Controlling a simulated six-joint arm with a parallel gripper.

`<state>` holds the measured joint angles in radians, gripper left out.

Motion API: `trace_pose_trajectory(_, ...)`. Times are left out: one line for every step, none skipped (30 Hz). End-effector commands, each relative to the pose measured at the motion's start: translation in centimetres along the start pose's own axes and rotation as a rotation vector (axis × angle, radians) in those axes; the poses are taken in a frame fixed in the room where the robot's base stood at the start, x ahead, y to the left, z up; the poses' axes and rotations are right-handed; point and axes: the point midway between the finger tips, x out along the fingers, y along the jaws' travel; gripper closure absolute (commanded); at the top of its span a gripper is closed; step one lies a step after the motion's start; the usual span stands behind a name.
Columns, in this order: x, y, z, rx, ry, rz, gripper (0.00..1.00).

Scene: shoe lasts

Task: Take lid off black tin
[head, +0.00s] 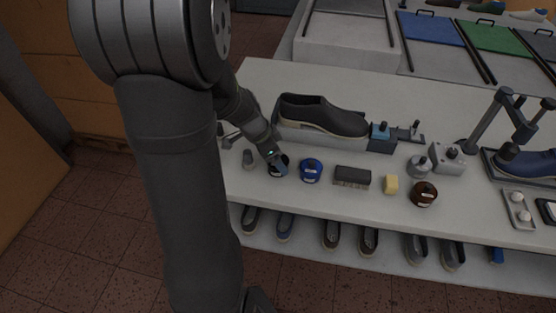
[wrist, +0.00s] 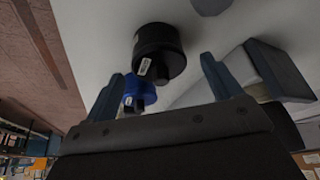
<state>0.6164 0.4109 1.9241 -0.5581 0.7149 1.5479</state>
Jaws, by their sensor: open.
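The black tin (wrist: 157,45) is round and dark with a small white label on its side. In the wrist view it lies ahead, roughly between my fingertips, with its knobbed lid (wrist: 163,74) on it. In the head view the black tin (head: 277,173) is partly hidden behind my fingers, near the left end of the bench. My gripper (head: 276,160) is directly over it, tilted down. In the wrist view my gripper (wrist: 162,66) has its fingers wide apart with nothing held between them; contact with the tin cannot be made out.
A blue tin (head: 311,171) stands close on the right of the black one. Further right are a brush (head: 352,177), a yellow block (head: 391,185) and a brown tin (head: 424,194). A dark shoe (head: 318,113) sits behind. The bench (head: 300,208) is bare along its front.

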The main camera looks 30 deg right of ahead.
Motion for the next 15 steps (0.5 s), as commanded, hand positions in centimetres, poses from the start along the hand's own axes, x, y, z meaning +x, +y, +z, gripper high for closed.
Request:
trace_pose_trajectory(0.12,0.02,-0.01,0.000,0.000,0.000,0.17)
trace_pose_trajectory(0.13,0.01,-0.01,0.000,0.000,0.000,0.17)
trace_pose_trajectory(0.12,0.01,-0.02,0.000,0.000,0.000,0.17)
trace_pose_trajectory(0.11,0.01,-0.02,0.000,0.000,0.000,0.17)
trace_pose_trajectory(0.10,0.01,-0.02,0.000,0.000,0.000,0.17)
trace_pose_trajectory(0.10,0.01,-0.02,0.000,0.000,0.000,0.17)
trace_pose_trajectory(0.10,0.01,-0.02,0.000,0.000,0.000,0.19)
trace_pose_trajectory(0.09,0.01,-0.02,0.000,0.000,0.000,0.24)
trace_pose_trajectory(0.09,0.01,-0.02,0.000,0.000,0.000,0.32)
trace_pose_trajectory(0.09,0.01,-0.02,0.000,0.000,0.000,0.38)
trace_pose_trajectory(0.09,0.01,-0.02,0.000,0.000,0.000,0.44)
trace_pose_trajectory(0.08,0.01,-0.02,0.000,0.000,0.000,0.52)
trace_pose_trajectory(0.08,0.01,-0.02,0.000,0.000,0.000,0.58)
trace_pose_trajectory(0.08,0.01,-0.02,0.000,0.000,0.000,0.64)
trace_pose_trajectory(0.08,0.01,-0.02,0.000,0.000,0.000,0.65)
